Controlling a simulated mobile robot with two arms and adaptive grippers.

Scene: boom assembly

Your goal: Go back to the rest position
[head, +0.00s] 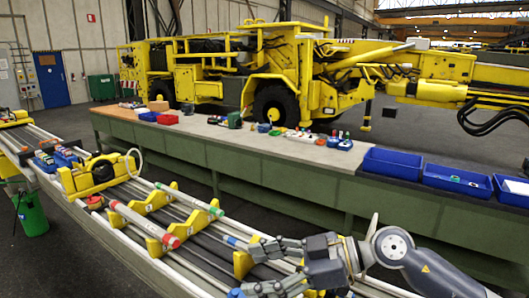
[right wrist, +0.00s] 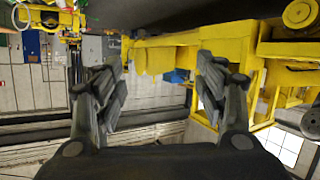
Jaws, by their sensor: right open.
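My right gripper (head: 258,268) comes in from the lower right in the head view, over the near end of the boom assembly with its rails (head: 190,205). Its two fingers are spread apart and point left. In the right wrist view the right gripper (right wrist: 160,78) is open, with nothing between its fingers. I cannot tell whether it touches the rails. A red-ended tube (head: 145,222) lies on the yellow supports (head: 150,202) left of the gripper. My left gripper is not in view.
A long green workbench (head: 270,165) with several small parts and blue bins (head: 393,164) stands behind the boom. A large yellow machine (head: 290,70) is beyond it. A green bucket (head: 31,214) is at far left. Dark floor lies between boom and bench.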

